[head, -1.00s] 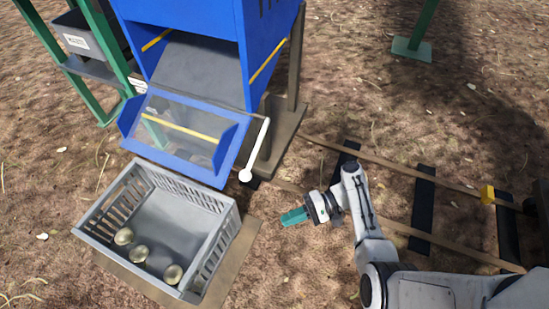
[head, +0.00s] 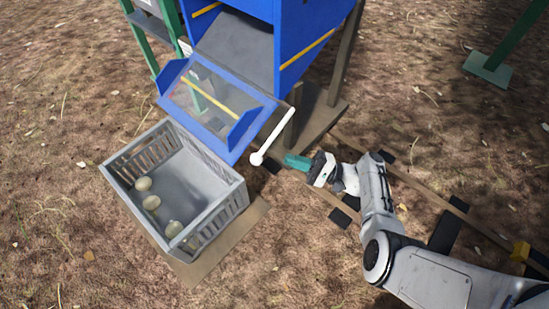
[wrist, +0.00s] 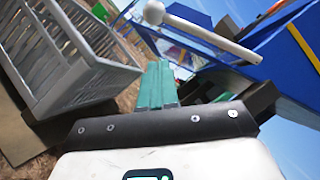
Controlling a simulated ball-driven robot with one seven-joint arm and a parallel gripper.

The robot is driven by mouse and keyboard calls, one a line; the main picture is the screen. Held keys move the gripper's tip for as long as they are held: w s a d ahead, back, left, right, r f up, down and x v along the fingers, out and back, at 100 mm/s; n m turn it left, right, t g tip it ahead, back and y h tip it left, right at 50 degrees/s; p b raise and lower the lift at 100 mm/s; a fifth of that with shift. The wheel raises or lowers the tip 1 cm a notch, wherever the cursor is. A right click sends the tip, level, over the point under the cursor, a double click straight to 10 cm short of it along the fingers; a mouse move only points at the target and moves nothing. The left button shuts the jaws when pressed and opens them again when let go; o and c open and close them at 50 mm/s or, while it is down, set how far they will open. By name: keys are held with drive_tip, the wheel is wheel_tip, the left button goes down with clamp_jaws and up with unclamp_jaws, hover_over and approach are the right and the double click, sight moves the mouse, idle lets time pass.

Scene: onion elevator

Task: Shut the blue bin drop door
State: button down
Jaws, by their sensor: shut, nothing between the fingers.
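The drop door (head: 217,105) of the blue bin (head: 290,45) hangs open. It is a clear panel in a blue frame with a yellow stripe, tilted down and out from the bin's mouth. A white lever (head: 274,136) with a round knob (head: 256,159) runs along the door's right side. It also shows in the wrist view (wrist: 205,32), crossing above the fingers. My gripper (head: 291,161) has teal fingers, shut and empty. It is just right of the knob, with a small gap. The fingertips (wrist: 159,68) point toward the lever in the wrist view.
A grey crate (head: 207,227) with several onions stands on a board below the door. A wooden post and base (head: 318,122) stand right of the bin. Rails with dark ties (head: 446,232) lie at right.

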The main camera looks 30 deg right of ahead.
drive_tip(key=w+a+r, duration=0.1)
drive_tip(key=a+r, duration=0.2)
drive_tip(key=a, duration=0.3)
drive_tip(key=shift+w+p, duration=0.25)
drive_tip(key=shift+p, duration=0.2)
drive_tip(key=shift+r, duration=0.1)
